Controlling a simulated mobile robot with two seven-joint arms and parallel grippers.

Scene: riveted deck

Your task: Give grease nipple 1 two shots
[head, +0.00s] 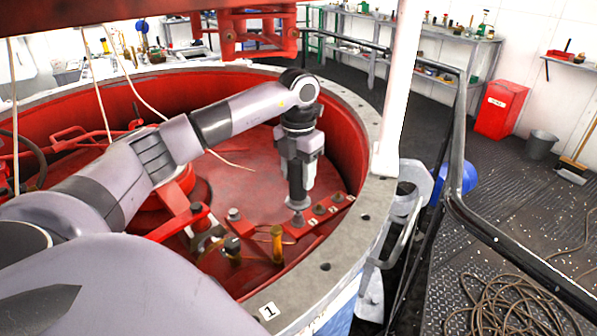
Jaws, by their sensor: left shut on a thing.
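My left arm reaches in from the left over the red round well, and its gripper (298,178) points straight down. It is shut on a dark grey cylindrical tool (297,193), probably the greaser, whose lower end widens. The tool's lower end is just above or on the near end of a red block (319,211). Several small dark fittings, likely the grease nipples, stand in a row on this block with small pale labels. I cannot read the labels or tell which is nipple 1. The tool hides part of the nearest fitting (298,220). My right gripper is not in view.
A grey rim (350,235) with bolt holes surrounds the well; a plate marked 1 (267,311) lies on it. A yellow-brown post (277,244) stands near the block. A white post (398,90) and black railing (455,150) stand right. A coiled hose (515,305) lies on the deck.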

